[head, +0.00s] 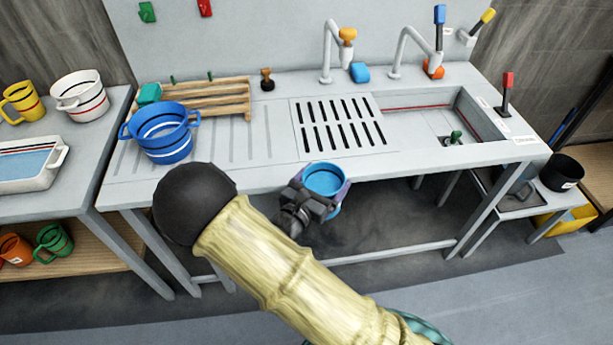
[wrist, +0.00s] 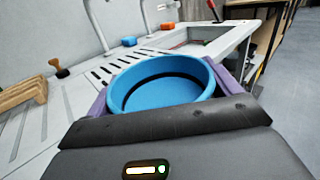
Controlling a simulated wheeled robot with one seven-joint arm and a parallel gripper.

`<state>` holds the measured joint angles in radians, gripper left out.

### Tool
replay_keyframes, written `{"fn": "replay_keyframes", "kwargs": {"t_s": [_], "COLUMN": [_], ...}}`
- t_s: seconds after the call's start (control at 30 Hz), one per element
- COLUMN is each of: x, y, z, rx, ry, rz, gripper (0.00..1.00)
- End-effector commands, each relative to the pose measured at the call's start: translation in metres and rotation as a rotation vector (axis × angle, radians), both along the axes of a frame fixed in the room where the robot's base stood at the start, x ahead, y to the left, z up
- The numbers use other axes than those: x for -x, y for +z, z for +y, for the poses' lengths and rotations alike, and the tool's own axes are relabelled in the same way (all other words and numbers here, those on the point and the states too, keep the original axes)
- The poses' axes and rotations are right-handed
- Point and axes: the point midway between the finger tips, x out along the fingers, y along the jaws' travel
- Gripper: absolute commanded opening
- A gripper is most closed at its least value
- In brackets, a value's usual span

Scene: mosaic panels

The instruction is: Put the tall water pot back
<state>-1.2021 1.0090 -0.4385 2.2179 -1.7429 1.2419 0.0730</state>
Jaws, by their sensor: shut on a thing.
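My gripper (head: 322,192) is shut on a light blue round pot (head: 325,178), held in front of the sink counter's front edge, near the slotted drain area. In the wrist view the pot (wrist: 165,88) sits upright between the purple fingers, with its open rim and a dark band inside visible. Its lower part is hidden by the gripper there, so its full height is hard to tell. Another blue pot (head: 167,140), wider, with two handles and black and white bands, stands on the left of the sink counter.
The sink counter (head: 240,178) carries a wooden rack (head: 215,97), a slotted grate (head: 340,125), taps and a basin (head: 435,112). A left table holds a yellow mug (head: 22,103), a white pot (head: 80,97) and a white dish (head: 30,168). The ribbed counter area right of the wide pot is clear.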

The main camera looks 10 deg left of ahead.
Motion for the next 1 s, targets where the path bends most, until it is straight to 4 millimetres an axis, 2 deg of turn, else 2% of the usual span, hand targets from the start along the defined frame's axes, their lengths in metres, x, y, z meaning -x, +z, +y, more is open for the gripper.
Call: {"fn": "replay_keyframes", "kwargs": {"t_s": [0.03, 0.2, 0.43, 0.67, 1.0], "x": [-0.006, -0.023, -0.032, -0.03, -0.009], "y": [-0.008, -0.041, -0.086, -0.13, -0.191], "z": [-0.013, -0.047, -0.086, -0.122, -0.174], "rx": [0.011, 0.023, 0.019, 0.012, 0.001], "ry": [0.019, 0.128, 0.255, 0.351, 0.445], "rz": [0.001, 0.002, 0.006, 0.014, 0.025], "gripper": [0.18, 0.18, 0.18, 0.18, 0.18]}}
